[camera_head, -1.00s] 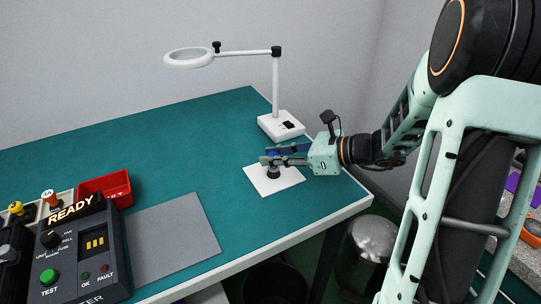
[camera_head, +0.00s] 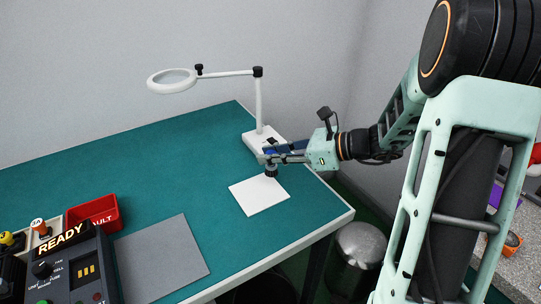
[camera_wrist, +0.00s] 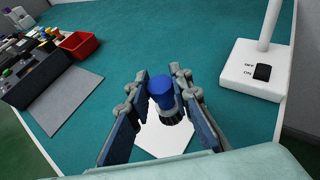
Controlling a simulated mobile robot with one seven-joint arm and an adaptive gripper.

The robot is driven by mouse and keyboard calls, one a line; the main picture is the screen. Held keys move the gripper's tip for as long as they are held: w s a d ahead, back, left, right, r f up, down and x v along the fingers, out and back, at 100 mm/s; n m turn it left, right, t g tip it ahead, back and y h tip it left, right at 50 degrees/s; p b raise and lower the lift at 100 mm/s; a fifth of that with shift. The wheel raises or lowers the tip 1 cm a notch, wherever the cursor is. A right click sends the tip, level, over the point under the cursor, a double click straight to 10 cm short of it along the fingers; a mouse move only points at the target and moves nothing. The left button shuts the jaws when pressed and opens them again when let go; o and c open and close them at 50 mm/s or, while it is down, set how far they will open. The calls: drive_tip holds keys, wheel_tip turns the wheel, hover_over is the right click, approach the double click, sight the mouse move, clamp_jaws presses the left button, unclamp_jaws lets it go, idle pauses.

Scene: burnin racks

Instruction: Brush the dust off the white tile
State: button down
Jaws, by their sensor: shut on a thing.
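The white tile (camera_head: 257,199) lies flat on the green bench top near its right end; it also shows in the wrist view (camera_wrist: 163,142). No dust can be made out on it at this size. My gripper (camera_head: 271,157) is shut on a small upright brush with a blue handle (camera_wrist: 160,87) and dark bristles (camera_head: 271,171). In the head view the brush is at the tile's far edge, on the lamp side. I cannot tell whether the bristles touch the tile. In the wrist view the brush and fingers hide part of the tile.
A white magnifier lamp (camera_head: 259,105) stands close behind my gripper, its base (camera_wrist: 254,70) near the tile. A grey mat (camera_head: 165,262), a red bin (camera_head: 92,213) and a tester reading READY (camera_head: 78,268) are at the left. Bench between mat and tile is clear.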

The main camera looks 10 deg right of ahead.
drive_tip(key=shift+r+p, duration=0.85)
drive_tip(key=shift+r, duration=0.45)
